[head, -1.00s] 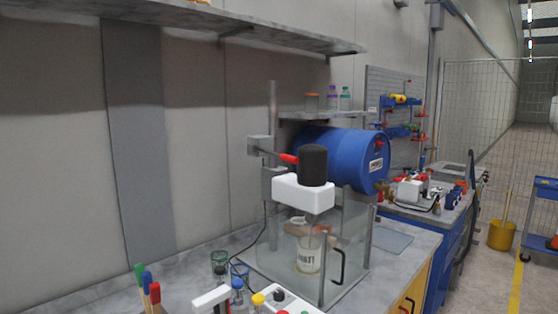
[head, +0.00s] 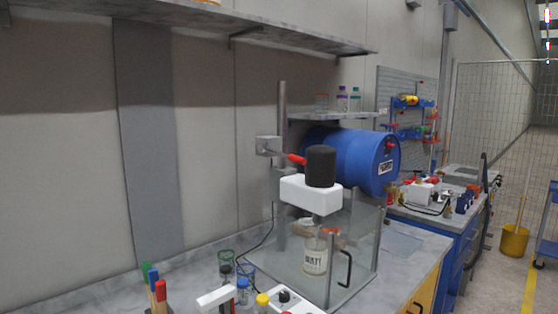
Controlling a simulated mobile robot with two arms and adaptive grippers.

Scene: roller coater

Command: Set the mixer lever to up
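The mixer (head: 309,193) has a white head with a black cylinder on top and stands on a tall grey post (head: 282,180). A lever with a red grip (head: 297,159) reaches from the grey clamp (head: 268,145) on the post down and right to behind the black cylinder. Its far end is partly hidden. A labelled glass jar (head: 315,256) stands below the head, inside a clear guard (head: 352,270) with a black handle. Neither of my grippers is in view.
A blue drum (head: 352,158) lies on its side behind the mixer. Several coloured-top items (head: 155,290) and beakers stand on the front of the bench (head: 195,275). A shelf (head: 290,33) overhangs the bench. A yellow bucket (head: 514,241) is on the floor at right.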

